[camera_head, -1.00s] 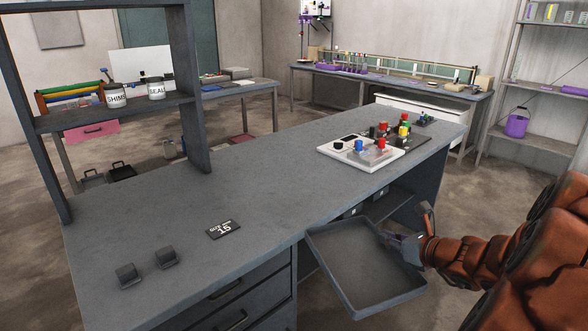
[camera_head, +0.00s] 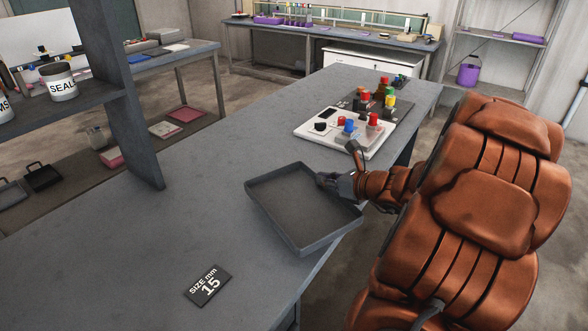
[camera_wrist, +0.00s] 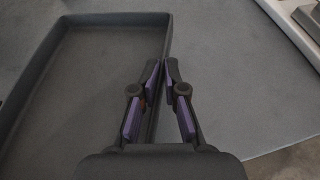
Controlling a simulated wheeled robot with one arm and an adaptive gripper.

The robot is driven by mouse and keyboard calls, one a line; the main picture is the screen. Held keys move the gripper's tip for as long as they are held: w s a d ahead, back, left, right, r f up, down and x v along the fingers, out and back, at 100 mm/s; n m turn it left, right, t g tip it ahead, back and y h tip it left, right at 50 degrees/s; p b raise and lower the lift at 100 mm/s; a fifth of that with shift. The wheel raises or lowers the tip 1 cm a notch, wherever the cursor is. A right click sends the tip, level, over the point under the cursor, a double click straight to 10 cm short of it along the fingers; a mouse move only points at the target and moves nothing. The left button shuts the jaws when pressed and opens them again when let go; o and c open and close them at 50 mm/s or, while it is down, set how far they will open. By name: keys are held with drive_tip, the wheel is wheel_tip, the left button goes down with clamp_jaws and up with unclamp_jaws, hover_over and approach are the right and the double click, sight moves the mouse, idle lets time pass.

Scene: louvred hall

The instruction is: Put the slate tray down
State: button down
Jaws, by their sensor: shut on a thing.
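The slate tray (camera_head: 290,199) is a dark grey, shallow, empty rectangular tray. In the head view it is over the desk top, with its near right corner at the front edge. I cannot tell whether it touches the desk. My gripper (camera_head: 338,183) is shut on the tray's right wall. In the wrist view the tray (camera_wrist: 75,95) fills the left side, and my gripper's purple-padded fingers (camera_wrist: 160,100) straddle its wall. The desk top (camera_head: 190,230) is grey and mostly bare around the tray.
A white control panel (camera_head: 318,133) with coloured knobs stands just behind the tray. A dark "SIZE mm 15" plate (camera_head: 208,286) lies in front of it to the left. A shelf upright (camera_head: 118,100) rises at the left. Bare desk lies between the upright and the tray.

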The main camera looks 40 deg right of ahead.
drive_tip(key=p, duration=0.4)
hover_over(315, 170)
drive_tip(key=shift+w+f, duration=0.1)
drive_tip(key=shift+f, duration=0.6)
drive_tip(key=shift+a+f, duration=0.1)
drive_tip(key=shift+f, duration=1.65)
drive_tip(key=shift+f, duration=0.1)
drive_tip(key=c, duration=1.2)
unclamp_jaws()
drive_tip(key=b+v, duration=0.2)
drive_tip(key=v, duration=1)
